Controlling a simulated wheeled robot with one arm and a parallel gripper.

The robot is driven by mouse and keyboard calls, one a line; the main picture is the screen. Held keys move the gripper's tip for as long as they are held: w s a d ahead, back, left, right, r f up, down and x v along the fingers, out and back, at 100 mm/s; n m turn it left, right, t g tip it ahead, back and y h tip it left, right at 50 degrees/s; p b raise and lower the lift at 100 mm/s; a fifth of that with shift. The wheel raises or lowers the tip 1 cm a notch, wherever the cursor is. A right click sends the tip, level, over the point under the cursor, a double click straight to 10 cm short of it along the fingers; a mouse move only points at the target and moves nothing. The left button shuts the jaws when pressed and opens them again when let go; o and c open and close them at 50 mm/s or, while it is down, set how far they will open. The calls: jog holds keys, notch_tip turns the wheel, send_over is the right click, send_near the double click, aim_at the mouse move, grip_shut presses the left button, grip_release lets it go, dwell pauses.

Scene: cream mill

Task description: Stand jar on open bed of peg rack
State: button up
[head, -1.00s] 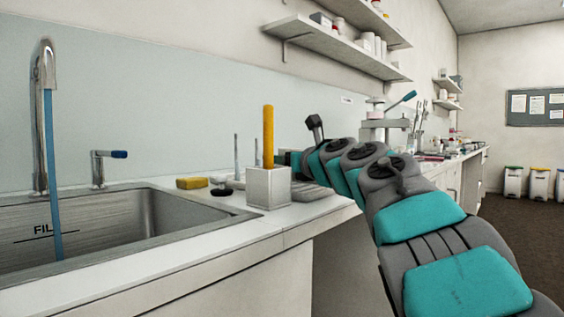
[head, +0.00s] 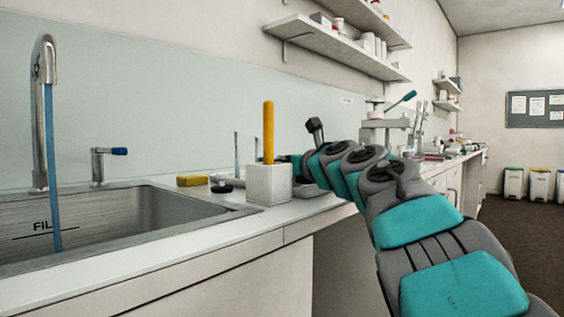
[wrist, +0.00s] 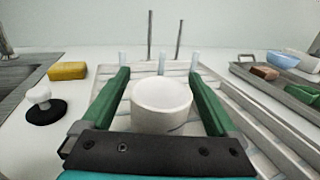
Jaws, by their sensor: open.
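A white round jar (wrist: 161,108) with a pale top is between the two green fingers of my gripper (wrist: 160,76) in the wrist view. The fingers are open, one on each side of the jar. It appears to be on the slatted bed of the pale peg rack (wrist: 262,124); its base is partly hidden by my gripper's dark palm. Several pale pegs and two thin dark rods rise behind it. In the head view the rack (head: 312,191) shows only partly, and my gripper and the jar are hidden behind a white square holder (head: 268,186) with a yellow stick.
A yellow sponge (wrist: 68,71) and a black-based white knob (wrist: 45,106) sit left of the rack. The sink (head: 150,208) with its tap is farther left.

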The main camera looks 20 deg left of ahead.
jog(key=shift+r, duration=0.1)
jog(key=shift+r+p, duration=0.35)
jog(key=shift+p, duration=0.1)
jog(key=shift+r+p, duration=0.5)
jog(key=shift+r, duration=0.05)
jog(key=b+v, duration=0.1)
jog(key=v, duration=0.3)
jog(key=b+v, duration=0.1)
jog(key=v, duration=0.3)
jog(key=b+v, duration=0.1)
jog(key=v, duration=0.3)
jog(key=shift+f, duration=0.4)
